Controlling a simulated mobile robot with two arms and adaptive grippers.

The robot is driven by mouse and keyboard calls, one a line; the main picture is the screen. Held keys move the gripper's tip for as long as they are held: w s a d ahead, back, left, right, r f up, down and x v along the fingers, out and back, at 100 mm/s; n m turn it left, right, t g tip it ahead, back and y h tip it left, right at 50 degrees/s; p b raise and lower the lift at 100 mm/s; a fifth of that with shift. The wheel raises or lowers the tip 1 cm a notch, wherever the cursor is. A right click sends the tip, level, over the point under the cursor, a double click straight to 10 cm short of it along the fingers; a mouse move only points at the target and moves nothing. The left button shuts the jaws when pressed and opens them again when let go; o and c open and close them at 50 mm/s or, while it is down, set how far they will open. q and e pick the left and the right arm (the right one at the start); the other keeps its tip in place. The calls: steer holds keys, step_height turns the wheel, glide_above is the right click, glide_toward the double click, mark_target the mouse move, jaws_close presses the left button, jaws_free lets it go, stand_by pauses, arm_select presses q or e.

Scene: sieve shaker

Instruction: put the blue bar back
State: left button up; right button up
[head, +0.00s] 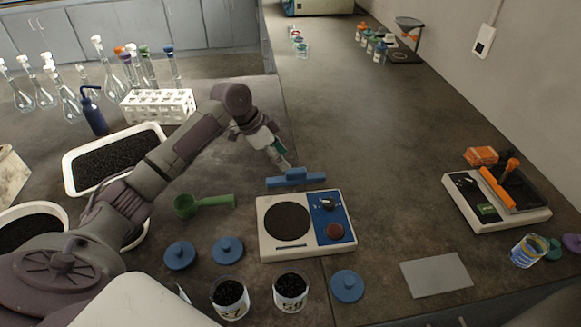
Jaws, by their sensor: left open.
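The blue bar (295,179) is a short blue piece with a raised middle. It shows just behind the back edge of the white device with a black round plate and a blue control panel (305,226). My left gripper (284,163) is open, its fingertips just above and behind the bar's middle. I cannot tell whether they touch it. My right gripper is not in view.
A green scoop (204,204) and blue lids (228,250) lie left of the device. Jars of black grains (290,291) stand in front. A second device with an orange bar (497,187) is at the right. Dark counter between the devices is clear.

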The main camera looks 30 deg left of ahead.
arm_select(q)
steer(key=shift+v, duration=2.3)
steer(key=shift+r, duration=0.1)
